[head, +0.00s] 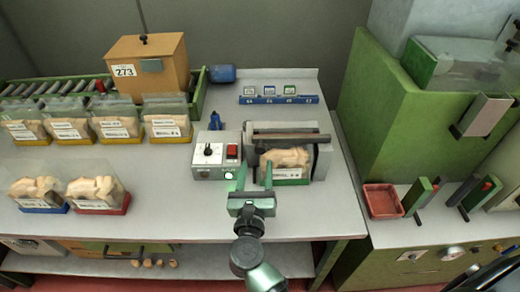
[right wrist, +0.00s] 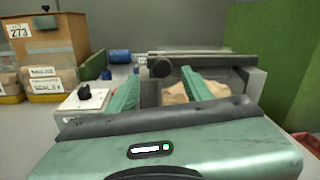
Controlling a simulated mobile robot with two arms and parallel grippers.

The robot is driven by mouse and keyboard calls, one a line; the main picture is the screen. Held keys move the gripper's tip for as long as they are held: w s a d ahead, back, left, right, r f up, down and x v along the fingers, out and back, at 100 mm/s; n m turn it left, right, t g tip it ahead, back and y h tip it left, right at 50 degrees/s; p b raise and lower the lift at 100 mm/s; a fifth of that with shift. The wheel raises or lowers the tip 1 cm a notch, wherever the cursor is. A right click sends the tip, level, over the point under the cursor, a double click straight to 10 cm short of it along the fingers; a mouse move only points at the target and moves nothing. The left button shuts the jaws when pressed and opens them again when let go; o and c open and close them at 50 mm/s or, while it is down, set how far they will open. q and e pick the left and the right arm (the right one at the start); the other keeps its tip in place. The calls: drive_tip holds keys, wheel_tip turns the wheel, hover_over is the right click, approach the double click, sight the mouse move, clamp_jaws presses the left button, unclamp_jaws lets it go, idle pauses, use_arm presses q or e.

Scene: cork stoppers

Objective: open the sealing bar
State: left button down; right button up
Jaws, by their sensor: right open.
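The sealer (head: 323,160) stands on the grey bench, with its dark sealing bar (head: 290,138) lying across it, roughly level. The bar also shows in the right wrist view (right wrist: 205,60). A clear bag of corks (head: 285,158) with a green-edged label sits in front of the bar. My right gripper (head: 256,170) is open and empty, just in front of the sealer's left part. In the right wrist view, a dark round knob (right wrist: 160,67) appears between its fingertips (right wrist: 160,75); contact cannot be told. My left gripper is not in view.
A control box (head: 215,155) with a dial and red switch adjoins the sealer's left side. Several cork bags (head: 115,120) stand at left, near a wooden box marked 273 (head: 148,65). A blue rack (head: 278,99) lies behind. A green cabinet (head: 400,130) rises at right.

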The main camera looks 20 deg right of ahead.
sight(260, 151)
drive_tip(key=x, duration=0.7)
drive_tip(key=shift+w+d+f, duration=0.1)
drive_tip(key=shift+w+d, duration=0.2)
clamp_jaws()
idle(1.2)
